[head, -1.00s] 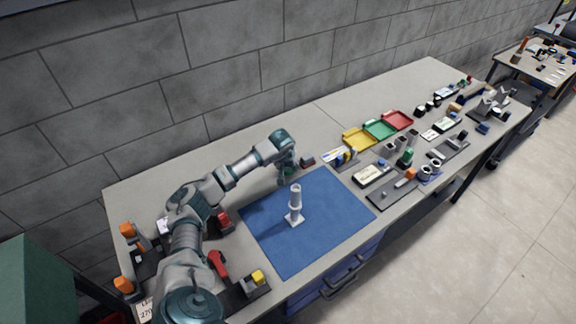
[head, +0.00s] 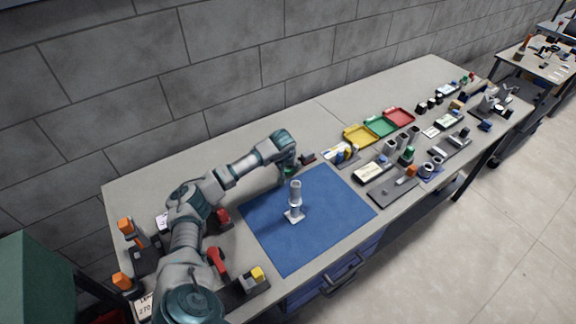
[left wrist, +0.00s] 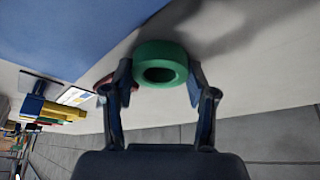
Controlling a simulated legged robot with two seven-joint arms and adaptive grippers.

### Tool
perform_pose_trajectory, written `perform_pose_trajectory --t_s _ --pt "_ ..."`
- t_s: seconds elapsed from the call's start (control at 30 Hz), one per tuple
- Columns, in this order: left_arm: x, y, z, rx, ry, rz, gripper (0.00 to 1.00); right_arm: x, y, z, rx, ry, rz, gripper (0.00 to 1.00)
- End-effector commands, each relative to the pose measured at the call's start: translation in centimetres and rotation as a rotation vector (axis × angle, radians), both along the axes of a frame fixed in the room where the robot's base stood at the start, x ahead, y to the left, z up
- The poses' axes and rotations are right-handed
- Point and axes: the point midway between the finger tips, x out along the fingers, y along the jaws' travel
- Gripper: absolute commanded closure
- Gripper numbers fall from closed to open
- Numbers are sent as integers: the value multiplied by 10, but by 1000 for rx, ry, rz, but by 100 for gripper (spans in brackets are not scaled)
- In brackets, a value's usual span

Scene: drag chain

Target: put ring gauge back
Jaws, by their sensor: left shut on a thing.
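My left gripper (left wrist: 160,88) is shut on a green ring gauge (left wrist: 162,68), with one finger on each side of it. The ring's hole faces the left wrist camera. In the head view the left gripper (head: 288,170) is low over the table just beyond the far edge of the blue mat, and the green ring (head: 291,173) is partly hidden by it. A small dark and red object (head: 307,158) sits just right of the gripper; a red rounded edge (left wrist: 104,84) shows beside the left finger in the wrist view. My right gripper is not in view.
A pale upright post on a square base (head: 295,203) stands on the blue mat (head: 335,225). Yellow (head: 358,136), green and red trays lie to the right. Gauge holders and small parts crowd the right front. The table behind the arm is clear.

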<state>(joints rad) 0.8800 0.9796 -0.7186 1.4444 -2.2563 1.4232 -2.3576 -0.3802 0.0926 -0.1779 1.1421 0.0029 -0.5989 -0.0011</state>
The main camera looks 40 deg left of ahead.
Motion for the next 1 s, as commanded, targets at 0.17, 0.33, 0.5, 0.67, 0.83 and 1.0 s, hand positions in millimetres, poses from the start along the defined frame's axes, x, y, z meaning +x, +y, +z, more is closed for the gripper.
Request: perform_pose_trajectory --t_s 0.17,0.33,0.5,0.67,0.83,1.0 --pt "0 -1 1 0 -1 0 87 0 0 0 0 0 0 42" --pt "0 -1 1 0 -1 -1 87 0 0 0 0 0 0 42" --pt "0 0 0 0 -1 0 14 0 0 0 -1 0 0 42" --pt "0 0 0 -1 0 0 14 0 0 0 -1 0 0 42" --pt "0 0 2 -1 0 0 14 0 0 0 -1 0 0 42" --pt "-8 -3 23 1 -3 -1 14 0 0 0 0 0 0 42"
